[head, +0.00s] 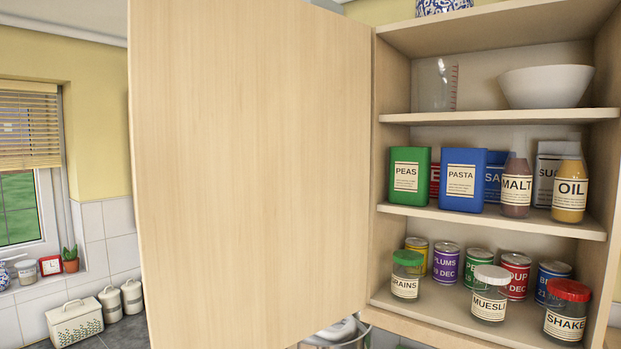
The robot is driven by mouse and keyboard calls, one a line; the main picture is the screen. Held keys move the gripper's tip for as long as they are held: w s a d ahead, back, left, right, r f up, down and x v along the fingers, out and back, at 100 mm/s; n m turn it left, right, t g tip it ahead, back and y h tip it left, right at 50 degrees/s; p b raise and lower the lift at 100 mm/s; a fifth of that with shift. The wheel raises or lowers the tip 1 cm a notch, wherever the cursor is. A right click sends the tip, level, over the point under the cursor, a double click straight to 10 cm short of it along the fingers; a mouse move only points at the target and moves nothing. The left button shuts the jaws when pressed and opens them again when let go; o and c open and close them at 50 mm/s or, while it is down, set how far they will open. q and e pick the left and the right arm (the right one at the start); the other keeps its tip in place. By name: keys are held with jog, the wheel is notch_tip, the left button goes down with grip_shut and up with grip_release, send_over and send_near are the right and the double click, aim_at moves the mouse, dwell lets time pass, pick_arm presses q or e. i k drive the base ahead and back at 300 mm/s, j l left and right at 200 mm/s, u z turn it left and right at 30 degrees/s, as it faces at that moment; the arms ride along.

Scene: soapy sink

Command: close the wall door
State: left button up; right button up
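The wall door (250,170) is a plain light-wood panel that fills the left and middle of the head view. It stands wide open, swung out to the left of the wall cabinet (490,117) and joined to it along the cabinet's left side. The cabinet's shelves are fully exposed on the right. No handle shows on the visible face of the door. Neither of my grippers is in view.
Shelves hold a white bowl (545,86), a measuring jug (438,86), a green PEAS box (409,176), a blue PASTA box (463,180), bottles, tins and jars. The SHAKE jar (566,312) stands near the front edge. A counter and window are at left.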

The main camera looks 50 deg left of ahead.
aim_at(250, 120)
jog(key=k+j, duration=0.1)
jog(key=j, duration=0.35)
jog(key=k+j+z, duration=0.15)
jog(key=j, duration=0.3)
jog(key=k+j, duration=0.1)
jog(key=j, duration=0.3)
jog(key=k+j+z, duration=0.1)
jog(key=j, duration=0.35)
jog(key=k+j, duration=0.2)
jog(key=j, duration=0.2)
jog(key=k+j+z, duration=0.15)
jog(key=j, duration=0.25)
jog(key=k+j, duration=0.2)
jog(key=j, duration=0.2)
jog(key=k+j+z, duration=0.1)
jog(key=j, duration=0.3)
jog(key=k, duration=0.05)
